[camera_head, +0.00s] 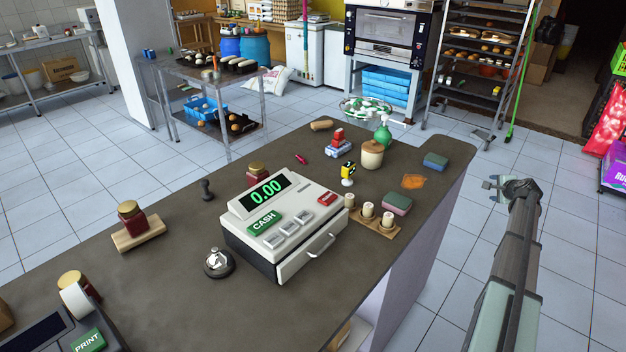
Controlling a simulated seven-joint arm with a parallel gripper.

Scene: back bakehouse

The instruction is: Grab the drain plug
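A small dark grey piece with a rounded knob and a wider foot (207,190) stands upright on the brown counter, left of the cash register; it looks like the drain plug, though it is small in this view. My gripper (490,184) is off the right side of the counter, over the tiled floor, far from that piece. Its fingers point left, look apart and hold nothing.
The cash register (288,222) stands between my gripper and the dark piece. A bell (218,262), a jar on a wooden board (138,227), candles (368,210) and sponges (398,202) are on the counter (190,290). Bare counter surrounds the dark piece.

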